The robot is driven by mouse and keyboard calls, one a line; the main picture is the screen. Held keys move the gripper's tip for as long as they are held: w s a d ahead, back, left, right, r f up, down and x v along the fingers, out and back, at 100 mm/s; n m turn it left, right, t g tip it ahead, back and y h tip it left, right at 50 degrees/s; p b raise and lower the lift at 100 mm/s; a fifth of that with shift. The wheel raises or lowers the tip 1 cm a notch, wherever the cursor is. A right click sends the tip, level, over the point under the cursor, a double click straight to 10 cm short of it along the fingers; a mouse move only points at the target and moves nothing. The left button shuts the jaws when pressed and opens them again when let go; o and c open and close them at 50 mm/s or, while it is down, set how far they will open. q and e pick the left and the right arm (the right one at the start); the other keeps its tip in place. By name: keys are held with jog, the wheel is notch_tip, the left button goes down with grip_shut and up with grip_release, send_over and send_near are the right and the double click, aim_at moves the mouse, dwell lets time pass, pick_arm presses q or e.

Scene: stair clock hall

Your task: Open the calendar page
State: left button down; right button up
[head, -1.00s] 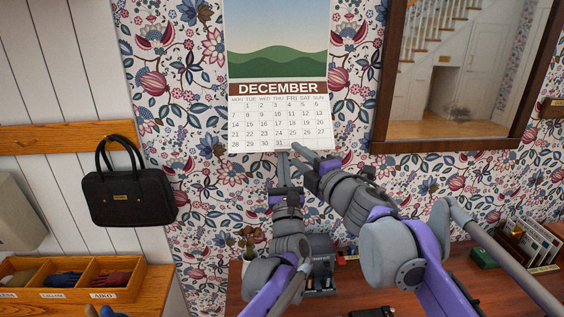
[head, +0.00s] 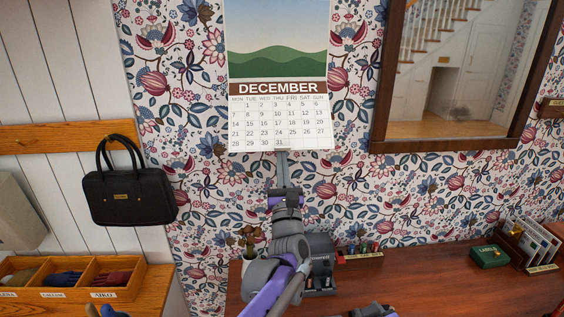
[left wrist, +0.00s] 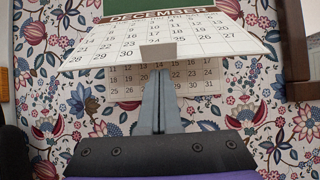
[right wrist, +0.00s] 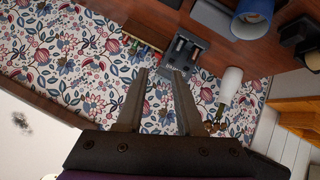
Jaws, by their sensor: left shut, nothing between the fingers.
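The wall calendar (head: 279,80) hangs on the flowered wall, showing a hill picture and the DECEMBER page (head: 279,125). My left gripper (head: 282,154) is shut and empty at the page's bottom edge, pointing up. In the left wrist view, the December page (left wrist: 165,38) stands out from the sheet behind (left wrist: 125,88), which shows more dates. The left fingertips (left wrist: 160,74) are below the front page's lower edge and in front of that sheet. Whether they touch the paper is unclear. My right gripper (right wrist: 160,75) is open and empty, away from the calendar.
A framed mirror (head: 455,75) hangs right of the calendar. A black handbag (head: 130,195) hangs on the left. A wooden desk (head: 410,285) below holds a dark device (head: 321,265), a green box (head: 489,256) and a letter rack (head: 530,243). A compartment box (head: 75,292) stands lower left.

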jog(key=s+a+f+m+g+y, duration=0.2)
jog(key=s+a+f+m+g, duration=0.1)
jog(key=s+f, duration=0.7)
jog(key=shift+s+a+g, duration=0.45)
jog(key=shift+s+g, duration=0.05)
jog(key=shift+g, duration=0.1)
jog(key=shift+r+p, duration=0.1)
jog(key=shift+p, duration=0.2)
